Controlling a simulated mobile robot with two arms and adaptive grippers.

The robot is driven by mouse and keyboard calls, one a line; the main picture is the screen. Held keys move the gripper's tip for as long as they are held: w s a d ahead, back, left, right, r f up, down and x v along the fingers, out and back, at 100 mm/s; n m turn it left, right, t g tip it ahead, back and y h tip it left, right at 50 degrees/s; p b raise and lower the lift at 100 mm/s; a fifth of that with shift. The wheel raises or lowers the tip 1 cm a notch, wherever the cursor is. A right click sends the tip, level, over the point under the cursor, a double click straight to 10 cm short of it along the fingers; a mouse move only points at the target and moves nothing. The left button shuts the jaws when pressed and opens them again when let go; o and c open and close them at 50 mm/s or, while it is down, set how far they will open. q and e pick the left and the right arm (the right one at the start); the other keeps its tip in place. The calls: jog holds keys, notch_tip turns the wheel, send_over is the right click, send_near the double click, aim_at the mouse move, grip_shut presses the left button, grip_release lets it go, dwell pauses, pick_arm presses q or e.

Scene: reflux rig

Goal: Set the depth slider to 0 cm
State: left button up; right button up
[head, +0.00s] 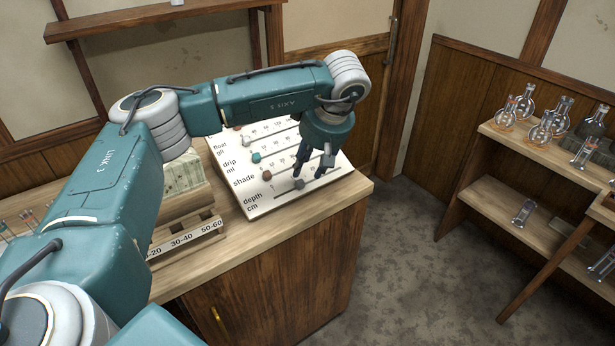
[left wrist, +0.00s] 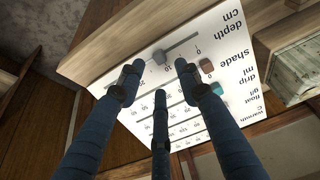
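The depth slider's grey knob (head: 299,184) sits partway along the lowest track of the white slider panel (head: 262,207), away from both track ends. In the left wrist view the same knob (left wrist: 159,58) stands on its track, with the 0 mark at the track's right end there. My left gripper (head: 312,168) is over the panel's lower part with its dark fingers spread and empty. In the left wrist view its two upper fingertips (left wrist: 158,70) appear on either side of the knob; contact cannot be made out. My right gripper is not in view.
The shade knob (head: 266,175), drip knob (head: 256,157) and float knob (head: 246,141) sit on tracks above. A wooden rack (head: 187,240) with number labels stands left of the panel. Shelves (head: 490,180) with glass flasks stand at right, across open floor.

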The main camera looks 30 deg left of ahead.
aim_at(302, 183)
pick_arm(q)
jog(key=p+x, duration=0.1)
jog(key=x, duration=0.7)
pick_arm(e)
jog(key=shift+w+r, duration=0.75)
pick_arm(q)
jog(key=shift+c, duration=0.3)
